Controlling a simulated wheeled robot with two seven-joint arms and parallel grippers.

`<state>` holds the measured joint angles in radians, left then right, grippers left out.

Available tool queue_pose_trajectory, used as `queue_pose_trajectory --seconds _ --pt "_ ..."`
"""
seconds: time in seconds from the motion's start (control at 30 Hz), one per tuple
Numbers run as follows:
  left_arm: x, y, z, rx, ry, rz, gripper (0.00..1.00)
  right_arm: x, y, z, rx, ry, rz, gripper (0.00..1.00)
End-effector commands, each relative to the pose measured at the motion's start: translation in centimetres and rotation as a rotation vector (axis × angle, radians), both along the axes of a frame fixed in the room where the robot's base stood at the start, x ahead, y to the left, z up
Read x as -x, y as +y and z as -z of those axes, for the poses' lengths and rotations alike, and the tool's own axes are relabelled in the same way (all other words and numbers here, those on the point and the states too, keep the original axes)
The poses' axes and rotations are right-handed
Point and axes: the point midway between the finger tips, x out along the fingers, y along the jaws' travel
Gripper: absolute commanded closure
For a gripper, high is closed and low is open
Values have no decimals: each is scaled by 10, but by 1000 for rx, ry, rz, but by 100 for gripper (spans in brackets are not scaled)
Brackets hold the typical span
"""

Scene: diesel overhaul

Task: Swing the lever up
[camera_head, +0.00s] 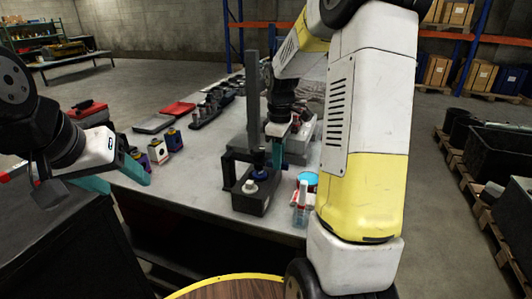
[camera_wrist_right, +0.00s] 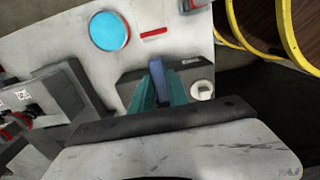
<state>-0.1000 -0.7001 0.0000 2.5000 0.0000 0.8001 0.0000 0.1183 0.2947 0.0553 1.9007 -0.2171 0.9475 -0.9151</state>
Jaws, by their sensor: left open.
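The dark tester box (camera_head: 252,196), with a pale knob on top, stands near the front edge of the grey table. In the right wrist view the box (camera_wrist_right: 132,77) lies beyond my fingertips. A blue upright bar, which looks like the lever (camera_wrist_right: 160,72), stands between the teal fingers of my right gripper (camera_wrist_right: 159,92). The fingers appear to touch it on both sides. In the head view my right gripper (camera_head: 277,152) is beside the box, and its fingertips are partly hidden. My left gripper (camera_head: 120,175) is open and empty at the left, away from the box.
A light-blue round dish (camera_head: 307,180) and a clear bottle (camera_head: 301,206) stand right of the box. Small bottles (camera_head: 158,151), a red case (camera_head: 178,109) and dark parts (camera_head: 208,111) lie further back and left. A dark cabinet (camera_head: 70,235) is at the lower left.

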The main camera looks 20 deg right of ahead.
Motion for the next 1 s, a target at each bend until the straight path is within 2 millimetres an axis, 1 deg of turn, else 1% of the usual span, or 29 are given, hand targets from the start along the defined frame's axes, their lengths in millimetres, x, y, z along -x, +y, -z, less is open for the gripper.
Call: queue_pose_trajectory --seconds 0.03,0.07,0.1,1.0 --pt "0 0 0 0 0 0 39 0 0 0 0 0 0 92" --pt "0 0 0 0 0 0 39 0 0 0 0 0 0 97" --pt "0 0 0 0 0 0 39 0 0 0 0 0 0 100" --pt "0 0 0 0 0 0 39 0 0 -1 0 -1 0 100"
